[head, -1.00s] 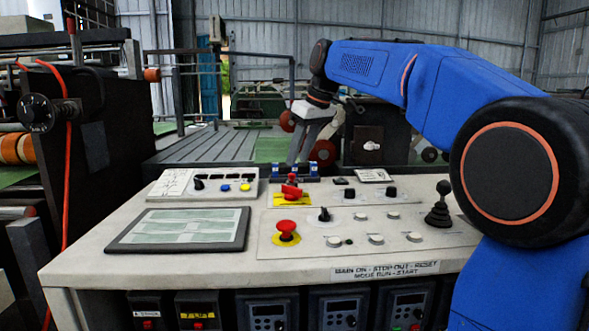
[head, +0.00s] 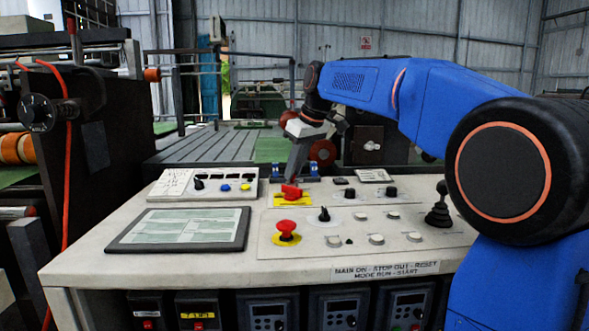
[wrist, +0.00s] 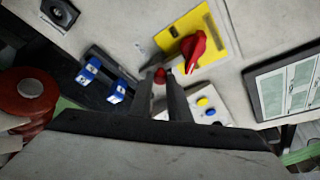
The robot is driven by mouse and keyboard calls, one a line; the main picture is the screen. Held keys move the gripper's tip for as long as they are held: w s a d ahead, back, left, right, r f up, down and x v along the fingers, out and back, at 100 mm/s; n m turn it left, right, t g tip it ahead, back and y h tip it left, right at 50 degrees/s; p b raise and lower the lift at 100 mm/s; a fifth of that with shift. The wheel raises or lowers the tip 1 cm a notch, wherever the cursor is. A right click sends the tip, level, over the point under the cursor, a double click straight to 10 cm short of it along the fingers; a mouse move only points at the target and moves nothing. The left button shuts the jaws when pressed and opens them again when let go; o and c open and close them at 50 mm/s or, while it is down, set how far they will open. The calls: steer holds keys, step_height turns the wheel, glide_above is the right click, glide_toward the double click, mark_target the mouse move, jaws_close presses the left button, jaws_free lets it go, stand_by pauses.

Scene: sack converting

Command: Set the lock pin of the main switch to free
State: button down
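The main switch is a red handle (head: 291,191) on a yellow plate (head: 282,202); the handle (wrist: 193,52) and plate (wrist: 214,28) also show in the wrist view. The lock pin (wrist: 160,76) has a small red knob beside the plate in the wrist view. My gripper (head: 292,181) reaches down just behind the switch in the head view and covers the pin there. In the wrist view my gripper (wrist: 161,77) has its fingers apart, one on each side of the knob. I cannot tell whether they touch it.
Blue blocks (wrist: 103,81) stand close to my fingers. A red mushroom button (head: 286,227), a black knob (head: 324,214) and a joystick (head: 439,207) stand on the desk in front. A flat screen (head: 181,229) lies at left.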

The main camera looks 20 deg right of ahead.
steer(key=shift+w+d, duration=0.15)
steer(key=shift+w, duration=0.65)
steer(key=shift+w+d, duration=0.15)
steer(key=shift+w, duration=0.6)
steer(key=c, duration=1.7)
jaws_free()
steer(key=shift+w, duration=0.1)
steer(key=shift+o, duration=0.2)
steer(key=shift+r, duration=0.15)
steer(key=v, duration=1.7)
steer(key=shift+r, duration=0.1)
